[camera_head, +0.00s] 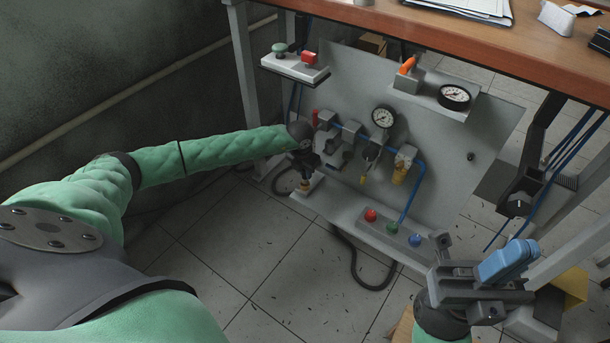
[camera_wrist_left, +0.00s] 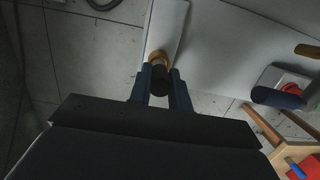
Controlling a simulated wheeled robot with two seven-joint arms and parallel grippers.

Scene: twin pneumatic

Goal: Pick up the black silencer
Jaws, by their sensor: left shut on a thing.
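The black silencer (camera_wrist_left: 160,80) shows in the left wrist view as a short dark cylinder with a brass-coloured part (camera_wrist_left: 157,58) just beyond it. My left gripper (camera_wrist_left: 160,88) is shut on the silencer, one dark blue finger on each side. In the head view my left gripper (camera_head: 306,160) is at the left edge of the grey pneumatic panel (camera_head: 455,185). Its arm hides part of that edge, and a brass-coloured part (camera_head: 304,186) shows just below it.
The panel carries gauges (camera_head: 384,116), blue hose, a yellow-bowled unit (camera_head: 402,166) and red, green and blue buttons (camera_head: 392,228). A wooden tabletop (camera_head: 470,38) overhangs it. A white shelf (camera_head: 294,68) stands above my left gripper. Tiled floor (camera_head: 205,235) is open at lower left.

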